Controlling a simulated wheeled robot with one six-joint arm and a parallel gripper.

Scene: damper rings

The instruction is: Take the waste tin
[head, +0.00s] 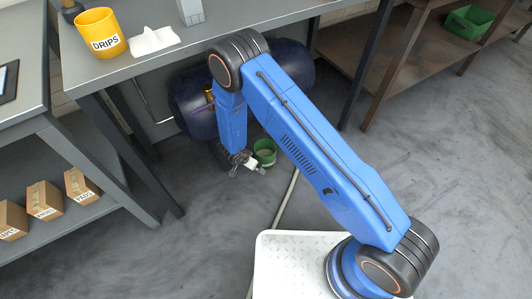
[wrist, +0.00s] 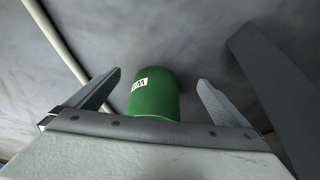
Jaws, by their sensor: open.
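A small green tin (head: 265,152) stands on the grey floor under the bench in the head view. In the wrist view the green tin (wrist: 153,95) shows a white label, partly cut off, with dark letters I cannot fully read. My gripper (head: 248,168) hangs low near the floor, just left of the tin in the head view. In the wrist view my gripper (wrist: 158,92) is open, with one finger on each side of the tin and gaps between. The tin's lower part is hidden behind the gripper body.
A dark blue tank (head: 195,100) lies under the bench behind my arm. A pale pipe or hose (head: 286,200) runs along the floor beside the tin. A yellow DRIPS cup (head: 99,34) and a white cloth (head: 154,40) are on the bench. Open floor (head: 455,170) lies to the right.

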